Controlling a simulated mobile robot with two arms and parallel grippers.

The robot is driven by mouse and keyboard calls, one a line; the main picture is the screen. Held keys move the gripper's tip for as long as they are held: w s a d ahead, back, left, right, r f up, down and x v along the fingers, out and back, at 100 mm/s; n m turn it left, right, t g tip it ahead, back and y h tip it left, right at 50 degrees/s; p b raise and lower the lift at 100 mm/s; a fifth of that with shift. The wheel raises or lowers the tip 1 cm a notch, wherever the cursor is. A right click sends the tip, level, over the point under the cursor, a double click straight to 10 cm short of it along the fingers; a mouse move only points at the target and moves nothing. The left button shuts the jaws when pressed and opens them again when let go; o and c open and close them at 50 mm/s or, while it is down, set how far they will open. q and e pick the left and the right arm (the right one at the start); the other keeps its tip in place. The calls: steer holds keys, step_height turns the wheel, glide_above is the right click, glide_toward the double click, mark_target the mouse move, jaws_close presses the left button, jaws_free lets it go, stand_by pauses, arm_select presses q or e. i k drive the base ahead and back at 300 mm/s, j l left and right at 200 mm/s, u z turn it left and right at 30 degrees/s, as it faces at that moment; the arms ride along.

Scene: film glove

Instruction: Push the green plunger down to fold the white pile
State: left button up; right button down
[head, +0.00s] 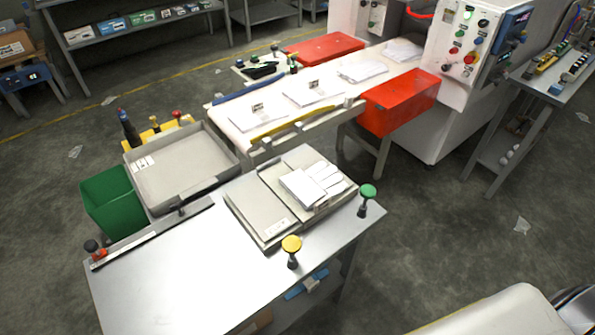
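The green plunger (368,191) stands upright, its round green knob raised on a dark stem, at the right edge of the steel table (190,270). The white pile (305,187) lies on the right part of a light grey folding plate (266,208), just left of the green plunger. A yellow plunger (291,245) stands upright at the plate's near side. Neither of my grippers shows in the head view.
A grey tray (228,150) and a green bin (112,200) stand left of the plate. Behind it runs a conveyor (238,122) with white sheets, beside a red box (400,100). The table's left front is largely bare. A pale part of mine fills the bottom right corner.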

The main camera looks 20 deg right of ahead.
mark_target(367, 192)
steer(key=z, duration=1.15)
